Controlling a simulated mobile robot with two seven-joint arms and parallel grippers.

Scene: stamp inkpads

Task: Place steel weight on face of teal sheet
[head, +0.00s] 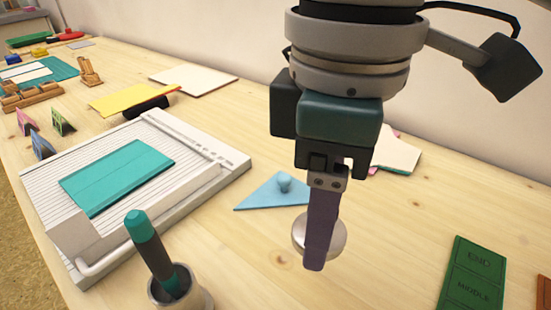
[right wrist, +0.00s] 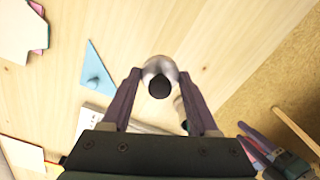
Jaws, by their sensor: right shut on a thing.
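The teal sheet (head: 118,177) lies flat on a pale grey ridged board (head: 215,180) at the left of the head view. My right gripper (head: 318,262) hangs to the right of that board, apart from the sheet. It is shut on the steel weight (head: 336,236), a round silver piece partly hidden behind a purple finger. In the right wrist view the weight (right wrist: 153,68) sits between the fingertips, its dark knob toward the camera. My left gripper (right wrist: 265,148) seems to show at the lower right edge there; its jaws are unclear.
A blue triangle (head: 262,193) with a knob lies behind the weight. A teal-topped tool (head: 148,240) stands in a metal cup (head: 200,300) in front of the board. A green panel (head: 474,275) lies at right. Bare wood separates the weight from the board.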

